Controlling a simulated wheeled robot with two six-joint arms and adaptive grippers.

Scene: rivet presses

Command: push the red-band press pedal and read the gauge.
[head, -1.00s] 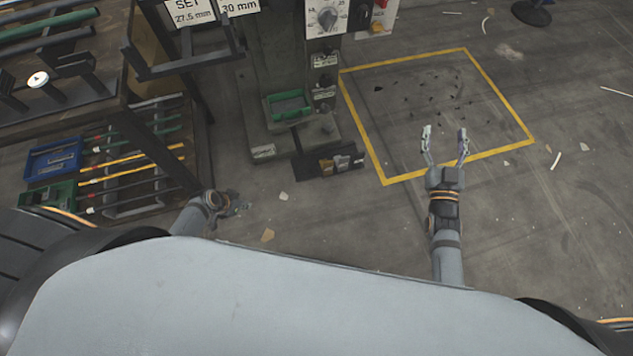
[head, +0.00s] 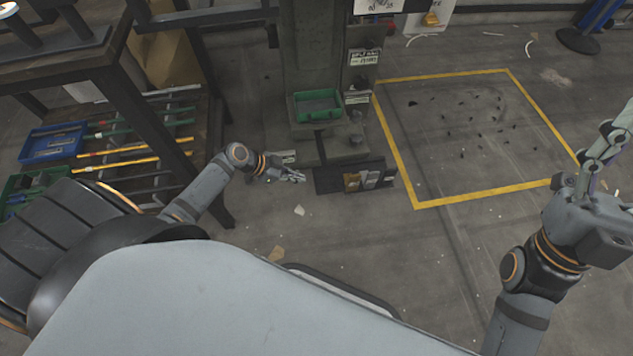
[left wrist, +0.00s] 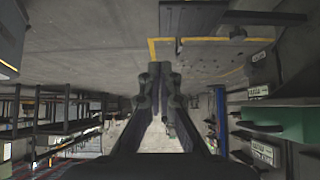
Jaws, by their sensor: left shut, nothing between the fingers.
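The press (head: 318,55) is a grey-green column at upper centre of the head view, its top cut off. On the floor at its foot is a dark plate (head: 328,181) with small tan and grey blocks (head: 368,180), apparently the pedal unit. I see no red band, and no gauge face can be read. My left gripper (head: 292,176) is shut and empty, just left of the plate; contact cannot be told. Its closed fingers also show in the left wrist view (left wrist: 160,85). My right gripper (head: 610,140) is open at the right edge, its fingers partly cut off.
A green tray (head: 317,105) sits low on the press. A rack (head: 125,100) with rods and a blue bin (head: 54,142) stands left of my left arm. A yellow floor outline (head: 480,197) encloses scattered dark bits at right. Open floor lies in front of the press.

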